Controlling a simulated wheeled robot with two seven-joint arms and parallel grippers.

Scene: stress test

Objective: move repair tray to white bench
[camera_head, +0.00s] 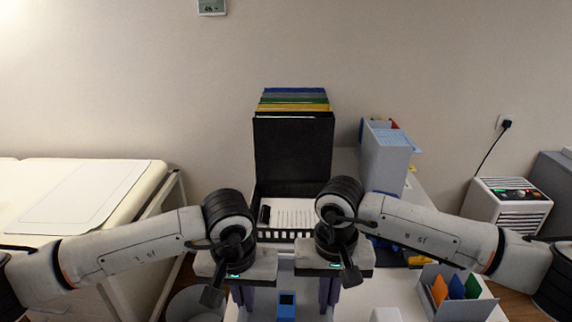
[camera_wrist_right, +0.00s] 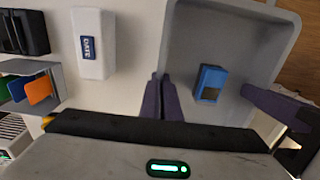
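The grey repair tray (camera_head: 304,300) is at the bottom middle of the head view, between my two grippers; its lower part is cut off. A blue device (camera_head: 286,304) lies in it. The right wrist view shows the tray (camera_wrist_right: 240,40) with the same device (camera_wrist_right: 209,84). A white bench (camera_head: 150,178) stands at the left.
A black file box (camera_head: 293,155) with coloured folders stands behind the grippers. A grey file holder (camera_head: 384,160) and an organizer with coloured cards (camera_head: 455,295) are to the right. A bin (camera_head: 190,304) stands at the lower left. A flat white sheet (camera_head: 82,192) covers part of the bench.

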